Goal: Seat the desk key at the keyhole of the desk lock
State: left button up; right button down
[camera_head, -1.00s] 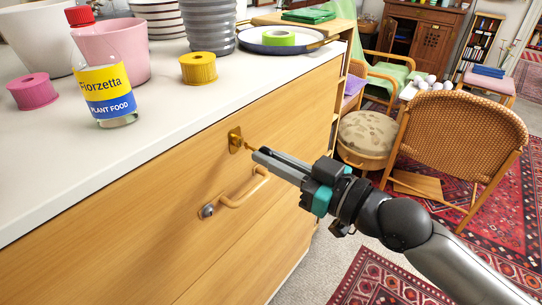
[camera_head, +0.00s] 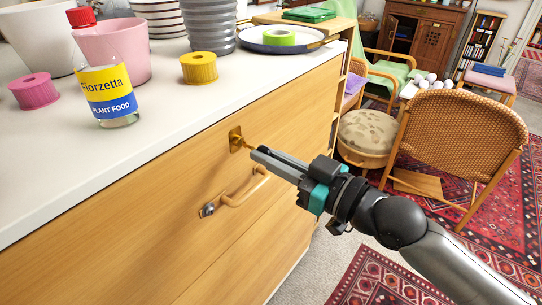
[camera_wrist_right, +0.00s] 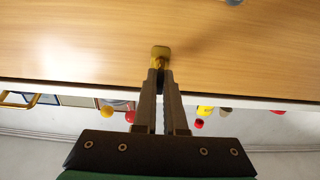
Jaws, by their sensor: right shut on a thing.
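The desk lock (camera_head: 236,139) is a small brass plate on the wooden drawer front, above the curved handle. My right gripper (camera_head: 255,152) is shut on the brass desk key (camera_head: 248,147), and only a small part of the key shows past the fingertips. The key points at the lock plate, with its tip at or very near it; I cannot tell whether it is in the keyhole. In the right wrist view the lock plate (camera_wrist_right: 160,50) lies straight ahead of the fingertips (camera_wrist_right: 160,72), with the key (camera_wrist_right: 158,63) between. My left gripper is not in view.
A wooden handle (camera_head: 245,188) with a small grey metal piece (camera_head: 207,210) at its lower end sits below the lock. The white top (camera_head: 160,110) above holds a plant food bottle (camera_head: 107,95), pots and tape rolls. A wicker chair (camera_head: 455,140) stands at right.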

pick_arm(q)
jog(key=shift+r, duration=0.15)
pick_arm(e)
jog(key=shift+w+a, duration=0.45)
jog(key=shift+a, duration=0.15)
jog(key=c, duration=0.9)
grip_release()
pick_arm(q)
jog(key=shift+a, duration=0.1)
